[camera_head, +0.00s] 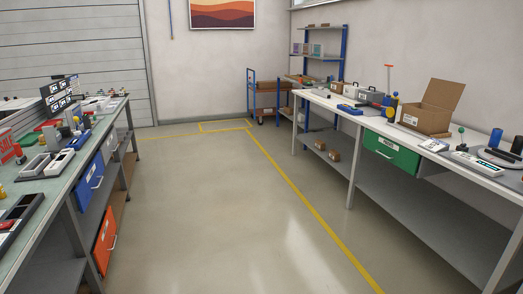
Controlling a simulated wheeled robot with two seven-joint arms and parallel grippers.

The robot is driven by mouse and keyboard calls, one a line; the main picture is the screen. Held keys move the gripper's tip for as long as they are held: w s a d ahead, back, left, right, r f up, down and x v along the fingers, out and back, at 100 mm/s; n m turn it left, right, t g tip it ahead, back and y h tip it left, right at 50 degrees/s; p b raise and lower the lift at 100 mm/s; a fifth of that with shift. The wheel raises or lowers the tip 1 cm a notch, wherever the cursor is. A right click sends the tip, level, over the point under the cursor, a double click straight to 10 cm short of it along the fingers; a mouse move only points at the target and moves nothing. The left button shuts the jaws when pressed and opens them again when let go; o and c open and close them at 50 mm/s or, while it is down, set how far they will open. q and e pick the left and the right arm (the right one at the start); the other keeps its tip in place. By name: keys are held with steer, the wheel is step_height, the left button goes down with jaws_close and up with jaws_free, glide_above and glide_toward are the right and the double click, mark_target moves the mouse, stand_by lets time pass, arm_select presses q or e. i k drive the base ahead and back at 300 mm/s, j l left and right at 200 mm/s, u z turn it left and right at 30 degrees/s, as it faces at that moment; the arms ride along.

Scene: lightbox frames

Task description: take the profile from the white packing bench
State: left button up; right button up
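The white packing bench (465,174) runs along the right wall, with a white top and a grey lower shelf. On it are an open cardboard box (431,108), grey cases, blue items and several small parts. The objects on it are small at this distance, and I cannot make out for certain which one is the profile. Neither of my grippers is in view.
A workbench (60,190) with blue and orange drawers and many items stands at the left. A green drawer (391,153) hangs under the white bench. A blue cart (262,97) and shelf rack stand at the back. The floor (210,215) between the benches is clear.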

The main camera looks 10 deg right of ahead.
mark_target(325, 94)
steer(key=i+l+z, duration=0.3)
steer(key=i, duration=0.5)
steer(key=i+z, duration=0.3)
steer(key=i, duration=2.75)
steer(key=i+j, duration=0.1)
steer(key=i, duration=2.2)
steer(key=i+j, duration=0.4)
steer(key=i, duration=0.2)
steer(key=i+j, duration=0.4)
steer(key=i, duration=0.2)
steer(key=z, duration=0.35)
